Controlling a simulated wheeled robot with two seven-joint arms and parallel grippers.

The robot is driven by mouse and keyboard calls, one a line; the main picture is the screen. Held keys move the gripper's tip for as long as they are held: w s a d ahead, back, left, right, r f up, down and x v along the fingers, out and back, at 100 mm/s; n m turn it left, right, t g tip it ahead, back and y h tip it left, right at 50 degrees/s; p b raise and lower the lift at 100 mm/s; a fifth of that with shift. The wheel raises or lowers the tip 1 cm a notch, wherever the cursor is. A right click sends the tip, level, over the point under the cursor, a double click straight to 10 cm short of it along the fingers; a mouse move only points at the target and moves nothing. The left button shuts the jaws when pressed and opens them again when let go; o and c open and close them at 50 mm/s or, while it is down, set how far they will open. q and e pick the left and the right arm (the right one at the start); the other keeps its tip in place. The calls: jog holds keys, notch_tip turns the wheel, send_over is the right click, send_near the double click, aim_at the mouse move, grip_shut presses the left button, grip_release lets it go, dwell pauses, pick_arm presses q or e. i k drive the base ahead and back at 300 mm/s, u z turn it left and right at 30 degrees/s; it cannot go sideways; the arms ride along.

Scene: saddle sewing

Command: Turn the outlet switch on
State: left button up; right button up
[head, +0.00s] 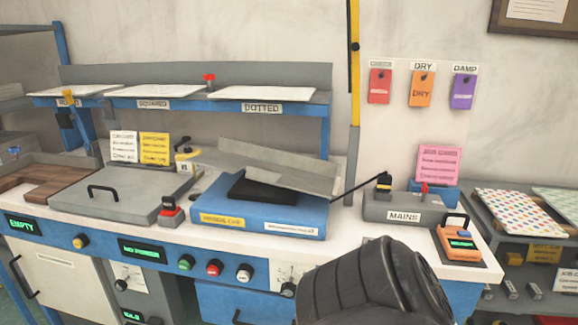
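The grey outlet box labelled MAINS (372,211) stands on the right part of the white worktop. A small red switch (424,191) sticks up from its top, to the right of centre; I cannot tell its position. A black plug (383,181) stands in the box's left part, with a black cable running left toward the blue machine. A black ribbed part, apparently of my own arm, rises at the bottom, in front of the worktop and below the box. Neither gripper shows, so I cannot see what they hold.
The blue machine (262,217) sits left of the box. An orange device (459,243) stands at its front right. A pink card (438,164) stands behind it. A display on the front panel reads NO POWER (141,250). Colored tags hang on the wall above.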

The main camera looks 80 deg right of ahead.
aim_at(424, 189)
jog(key=k, duration=1)
jog(key=z, duration=0.3)
